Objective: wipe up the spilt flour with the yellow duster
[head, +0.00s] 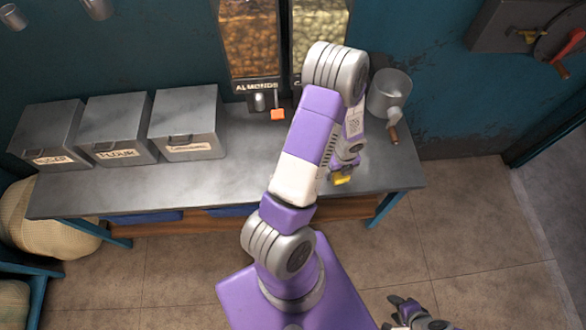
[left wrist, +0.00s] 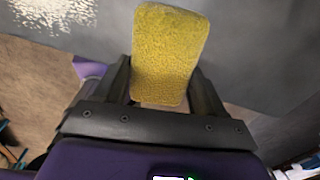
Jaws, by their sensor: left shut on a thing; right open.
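My left gripper (head: 345,168) is shut on the yellow duster (head: 341,180) at the right part of the grey counter (head: 235,172). In the left wrist view the duster (left wrist: 166,52) stands out between the two dark fingers. A white patch of spilt flour (left wrist: 55,14) lies on the grey surface at the top left of that view, apart from the duster. I cannot make out the flour in the head view, where my arm covers part of the counter. My right gripper (head: 415,315) is open and empty, low over the floor.
Several grey metal bins, one labelled flour (head: 120,138), line the counter's left part. Dispensers, one labelled almonds (head: 252,50), hang behind its middle. A metal bucket (head: 390,92) with a wooden-handled scoop (head: 394,122) stands at the right end. Floor to the right is clear.

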